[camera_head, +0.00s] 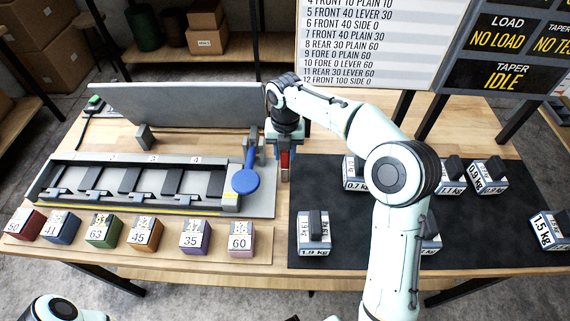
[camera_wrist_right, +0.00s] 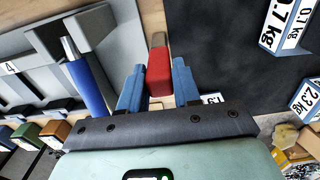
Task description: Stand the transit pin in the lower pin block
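A red block-shaped piece (camera_wrist_right: 159,72), which looks like the transit pin, sits between the blue fingers of my right gripper (camera_wrist_right: 158,85). In the head view the red piece (camera_head: 285,160) shows just below the right gripper (camera_head: 285,168), at the right end of the grey lane machine. Its lower end is hidden. Grey brackets (camera_head: 261,146) stand just left of the gripper; I cannot tell which part is the lower pin block. My left gripper is out of the head view.
A blue lever with a round disc (camera_head: 246,181) is close left of the gripper. The lane machine (camera_head: 150,186) has a tall grey panel (camera_head: 185,105) behind it. Coloured numbered cubes (camera_head: 195,238) line the front. A black mat (camera_head: 345,215) with several weights lies to the right.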

